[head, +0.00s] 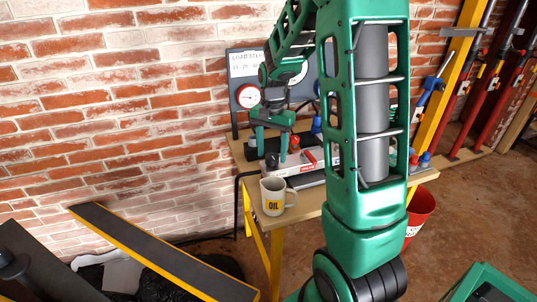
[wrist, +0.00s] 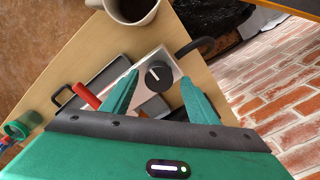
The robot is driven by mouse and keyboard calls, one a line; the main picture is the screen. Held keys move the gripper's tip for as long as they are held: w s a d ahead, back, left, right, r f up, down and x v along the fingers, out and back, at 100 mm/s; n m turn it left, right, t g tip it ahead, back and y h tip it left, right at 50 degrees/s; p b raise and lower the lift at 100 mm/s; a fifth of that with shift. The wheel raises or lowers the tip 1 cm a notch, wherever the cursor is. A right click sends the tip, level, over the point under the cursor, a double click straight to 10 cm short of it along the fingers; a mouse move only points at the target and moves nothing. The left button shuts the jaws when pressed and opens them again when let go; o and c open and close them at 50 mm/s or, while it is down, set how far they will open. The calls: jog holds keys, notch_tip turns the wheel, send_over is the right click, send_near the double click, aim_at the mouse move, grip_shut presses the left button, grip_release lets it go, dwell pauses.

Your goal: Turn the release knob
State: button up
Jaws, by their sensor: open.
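The release knob (wrist: 158,76) is round and black with a white pointer line. It sits on a light grey block (wrist: 140,68) in the wrist view. In the head view the knob (head: 271,160) shows small, just below my fingers. My gripper (wrist: 160,80) is open, with one green finger to each side of the knob in the wrist view. Gaps show between the fingers and the knob there. I cannot tell how far above the knob the fingertips are. My gripper (head: 271,147) also shows in the head view, pointing down over the wooden bench (head: 305,208).
A white mug (head: 274,195) marked OIL stands on the bench close in front of the block. A red handle (wrist: 88,96) lies left of my fingers in the wrist view. A gauge board (head: 241,68) stands behind, against the brick wall.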

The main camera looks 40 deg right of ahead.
jog(key=shift+f, duration=0.45)
jog(key=c, duration=1)
jog(key=shift+c, duration=0.2)
